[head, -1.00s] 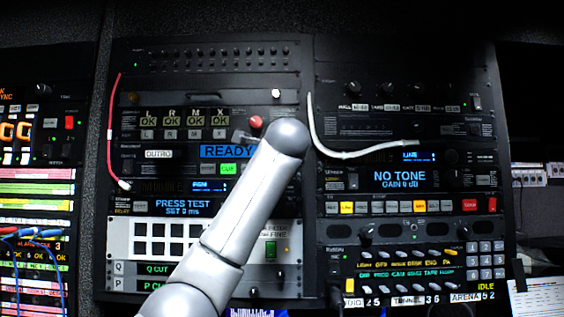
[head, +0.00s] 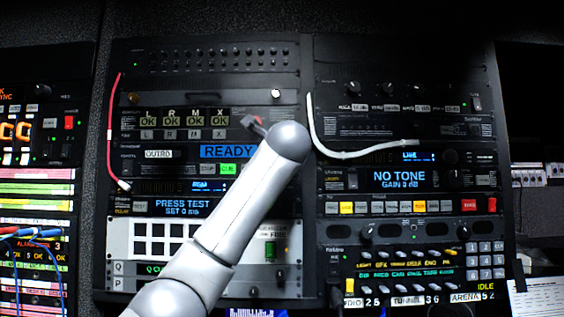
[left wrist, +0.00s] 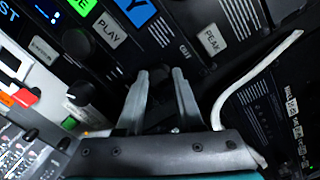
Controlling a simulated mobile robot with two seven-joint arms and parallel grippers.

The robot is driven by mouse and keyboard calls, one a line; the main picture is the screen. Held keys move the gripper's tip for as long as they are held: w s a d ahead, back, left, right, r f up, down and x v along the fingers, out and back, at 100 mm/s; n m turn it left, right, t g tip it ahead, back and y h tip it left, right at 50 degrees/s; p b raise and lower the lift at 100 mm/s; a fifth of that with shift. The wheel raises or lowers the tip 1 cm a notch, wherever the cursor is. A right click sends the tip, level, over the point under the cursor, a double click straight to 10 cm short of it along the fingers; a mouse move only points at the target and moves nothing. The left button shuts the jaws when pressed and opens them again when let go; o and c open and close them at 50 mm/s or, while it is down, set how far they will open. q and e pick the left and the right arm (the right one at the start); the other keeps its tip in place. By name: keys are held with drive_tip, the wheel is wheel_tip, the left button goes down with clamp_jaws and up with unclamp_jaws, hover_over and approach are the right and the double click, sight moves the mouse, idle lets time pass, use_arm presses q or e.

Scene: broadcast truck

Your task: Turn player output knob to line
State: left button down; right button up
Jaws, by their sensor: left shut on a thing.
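The player unit carries a blue READY display (head: 222,152) and a green lit button (head: 228,169) in the head view. In the left wrist view its PLAY button (left wrist: 109,30) lies left of my fingers. My left gripper (left wrist: 160,74) points at the dark panel there, shut on a dark knob-like part that is mostly hidden between the fingers. In the head view my arm's rounded grey wrist covers the fingertips and the knob. The knob's pointer and its line mark cannot be made out. My right gripper is not in view.
A white cable (head: 318,135) hangs just right of my wrist. A red cable (head: 111,130) hangs at the rack's left edge.

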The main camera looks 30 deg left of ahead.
use_arm(q)
drive_tip(key=shift+f, duration=0.1)
drive_tip(key=c, duration=0.5)
unclamp_jaws()
drive_tip(key=shift+c, duration=0.2)
drive_tip(key=b+v, duration=0.6)
drive_tip(key=v, duration=0.9)
drive_tip(key=shift+d, duration=0.15)
